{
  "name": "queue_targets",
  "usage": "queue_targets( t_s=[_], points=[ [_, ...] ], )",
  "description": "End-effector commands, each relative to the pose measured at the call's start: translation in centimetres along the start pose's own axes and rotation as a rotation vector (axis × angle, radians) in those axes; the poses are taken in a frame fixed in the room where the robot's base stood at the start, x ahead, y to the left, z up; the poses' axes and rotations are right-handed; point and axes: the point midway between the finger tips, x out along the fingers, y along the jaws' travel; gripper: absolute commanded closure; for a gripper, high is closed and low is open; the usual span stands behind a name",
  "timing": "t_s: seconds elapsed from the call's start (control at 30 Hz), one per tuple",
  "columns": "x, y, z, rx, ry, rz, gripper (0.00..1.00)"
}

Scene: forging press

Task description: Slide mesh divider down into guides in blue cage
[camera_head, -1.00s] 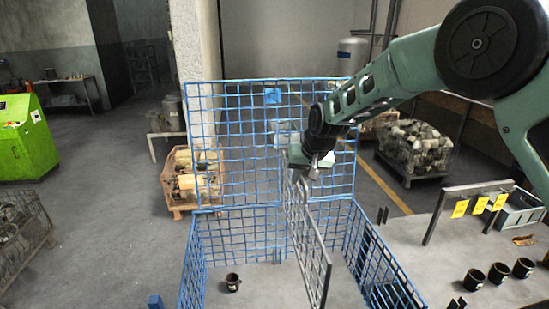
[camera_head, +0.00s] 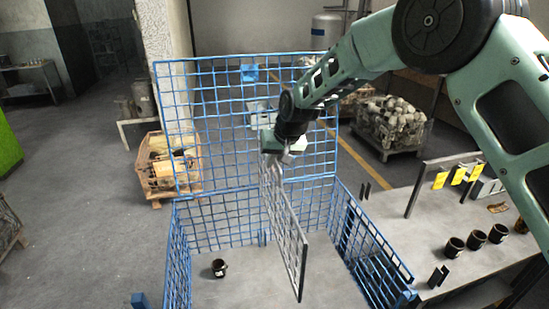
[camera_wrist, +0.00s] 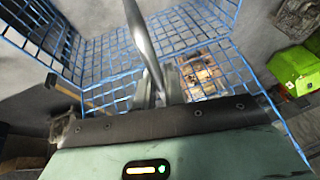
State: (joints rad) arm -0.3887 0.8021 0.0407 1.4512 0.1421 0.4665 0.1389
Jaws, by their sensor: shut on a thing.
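The blue cage (camera_head: 183,240) stands in front of me, with a tall mesh back wall (camera_head: 200,90) and lower side walls. My gripper (camera_head: 281,154) is shut on the top of the grey mesh divider (camera_head: 285,222). The divider hangs upright inside the cage outline, running from near the back wall towards me. Its dark near edge reaches low, but I cannot tell whether its bottom touches anything. In the wrist view the divider (camera_wrist: 143,40) shows nearly edge-on between the fingers (camera_wrist: 160,88). The guides are hard to make out; a short blue post shows at the back wall.
A dark mug (camera_head: 219,268) stands on the cage floor left of the divider. On the right a grey table (camera_head: 400,225) holds several dark mugs (camera_head: 476,238) and a rack with yellow tags (camera_head: 459,175). Bins of parts (camera_head: 390,125) stand behind.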

Motion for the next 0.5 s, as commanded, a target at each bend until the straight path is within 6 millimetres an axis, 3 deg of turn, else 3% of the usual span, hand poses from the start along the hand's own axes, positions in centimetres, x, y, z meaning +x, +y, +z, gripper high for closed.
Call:
queue_targets(
  t_s=[0.5],
  points=[
    [2.9, 0.6, 1.1, 0.000, 0.003, -0.001, 1.00]
  ],
)
